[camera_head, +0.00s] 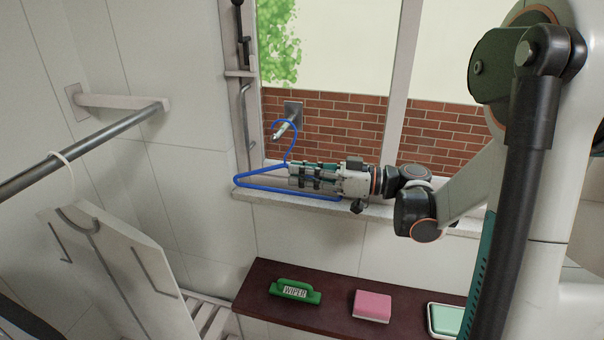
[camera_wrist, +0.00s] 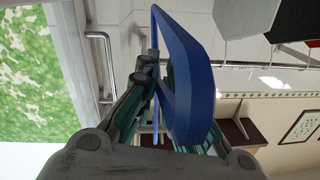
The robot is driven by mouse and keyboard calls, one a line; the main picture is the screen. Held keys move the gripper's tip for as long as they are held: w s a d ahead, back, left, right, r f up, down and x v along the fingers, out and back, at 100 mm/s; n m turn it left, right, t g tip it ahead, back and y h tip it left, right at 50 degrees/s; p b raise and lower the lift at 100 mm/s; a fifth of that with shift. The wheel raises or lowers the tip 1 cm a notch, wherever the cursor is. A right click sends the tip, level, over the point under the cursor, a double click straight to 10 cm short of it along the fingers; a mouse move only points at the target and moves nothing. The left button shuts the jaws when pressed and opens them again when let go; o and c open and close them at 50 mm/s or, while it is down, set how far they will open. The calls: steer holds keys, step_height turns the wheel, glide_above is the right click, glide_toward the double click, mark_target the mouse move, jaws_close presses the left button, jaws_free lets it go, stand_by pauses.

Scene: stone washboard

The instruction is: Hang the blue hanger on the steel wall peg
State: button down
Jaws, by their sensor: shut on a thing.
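The blue hanger (camera_head: 236,184) is in my gripper (camera_head: 291,175), in front of the window sill. Its hook points up, and its triangular body extends left of the fingers. In the wrist view the hanger (camera_wrist: 190,75) stands large between the fingers (camera_wrist: 158,85). The steel wall peg (camera_head: 285,130) sticks out from a square plate (camera_head: 293,109) in front of the brickwork. The hook's curve overlaps the peg in the head view. I cannot tell whether the hook touches the peg or is only in line with it.
A stone sill (camera_head: 355,208) runs under the gripper. Below it, a dark red shelf (camera_head: 335,312) holds a green wiper (camera_head: 295,291), a pink block (camera_head: 372,306) and a green-and-white dish (camera_head: 446,320). A steel rail (camera_head: 85,148) and a pale board (camera_head: 125,265) stand left.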

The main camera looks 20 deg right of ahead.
steer(key=shift+f, duration=0.15)
steer(key=c, duration=1.6)
jaws_free()
steer(key=shift+c, duration=0.2)
steer(key=v, duration=1.2)
steer(key=shift+w, duration=0.1)
